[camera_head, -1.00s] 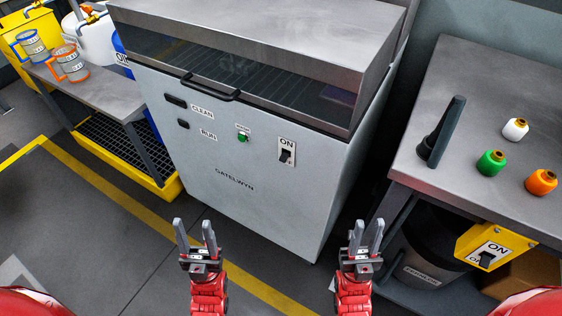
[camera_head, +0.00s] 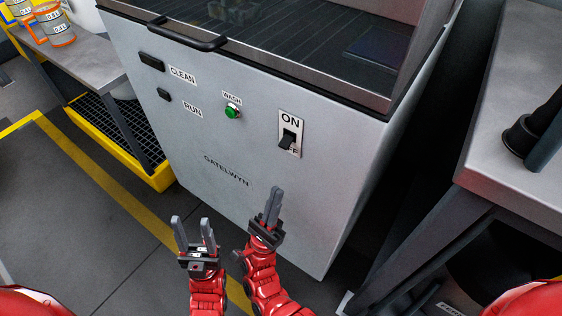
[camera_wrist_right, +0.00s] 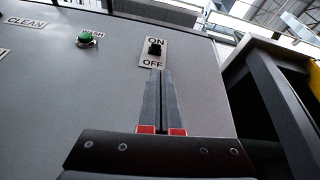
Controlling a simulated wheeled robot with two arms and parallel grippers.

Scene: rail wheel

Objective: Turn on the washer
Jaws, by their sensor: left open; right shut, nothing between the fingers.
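The washer is a pale grey cabinet (camera_head: 220,160) marked GATELWYN. Its black toggle switch (camera_head: 288,139) sits on a white plate with ON above and OFF below. In the head view the lever hangs down over part of the OFF label. The switch (camera_wrist_right: 155,48) also shows in the right wrist view, just above the fingertips. My right gripper (camera_head: 272,192) is shut and empty, below the switch in the head view. Whether its tips touch the panel I cannot tell. My left gripper (camera_head: 192,222) is open and empty, lower and to the left.
A green WASH button (camera_head: 232,111) is left of the switch. CLEAN and RUN labels sit further left, under the lid's dark handle (camera_head: 188,38). A grey table (camera_head: 525,150) stands right of the washer. A bench (camera_head: 85,62) with cans stands at the left.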

